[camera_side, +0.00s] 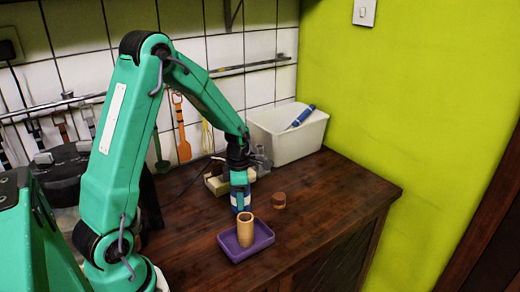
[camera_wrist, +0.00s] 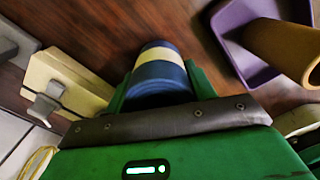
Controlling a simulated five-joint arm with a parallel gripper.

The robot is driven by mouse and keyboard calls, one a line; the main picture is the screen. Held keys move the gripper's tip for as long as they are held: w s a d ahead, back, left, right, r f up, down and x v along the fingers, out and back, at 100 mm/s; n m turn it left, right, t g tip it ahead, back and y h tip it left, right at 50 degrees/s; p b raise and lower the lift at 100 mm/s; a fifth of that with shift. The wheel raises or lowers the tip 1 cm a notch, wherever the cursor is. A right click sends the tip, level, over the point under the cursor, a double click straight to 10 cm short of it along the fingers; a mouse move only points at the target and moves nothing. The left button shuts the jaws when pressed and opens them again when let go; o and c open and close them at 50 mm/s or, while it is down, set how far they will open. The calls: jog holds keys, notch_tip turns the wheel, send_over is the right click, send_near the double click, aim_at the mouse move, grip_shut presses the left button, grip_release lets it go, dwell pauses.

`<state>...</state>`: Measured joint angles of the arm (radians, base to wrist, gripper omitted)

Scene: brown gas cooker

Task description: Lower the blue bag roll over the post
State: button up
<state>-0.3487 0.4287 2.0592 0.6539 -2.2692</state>
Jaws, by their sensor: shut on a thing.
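The blue bag roll, with a cream band around it, is between my gripper's fingers in the wrist view (camera_wrist: 160,72). It also shows as a small blue and white piece below my gripper in the side view (camera_side: 240,201). My gripper (camera_side: 240,188) points down and is shut on the roll. The post looks like a tan upright cylinder (camera_side: 247,234) standing in a purple tray (camera_side: 228,246). In the wrist view the post (camera_wrist: 285,45) is right of the roll, with a gap between them. I cannot tell whether the roll touches the counter.
A cream block with grey metal parts (camera_wrist: 60,85) lies near the roll. A white bin (camera_side: 290,140) holding a blue object (camera_side: 304,115) stands at the back. The wooden counter (camera_side: 335,192) is clear at right.

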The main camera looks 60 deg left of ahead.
notch_tip(320, 180, up, 9)
dwell(0.5)
dwell(0.3)
jog(key=shift+o, duration=1.3)
jog(key=shift+c, duration=0.9)
jog(key=w+a+r, duration=0.3)
jog(key=w+a, duration=0.3)
jog(key=w, duration=0.2)
jog(key=w+a+r, duration=0.4)
jog(key=w+a, duration=0.3)
jog(key=w, duration=0.1)
jog(key=shift+w+a+r, duration=0.15)
jog(key=shift+w+a, duration=0.1)
jog(key=shift+w, duration=0.05)
jog(key=shift+f, duration=0.25)
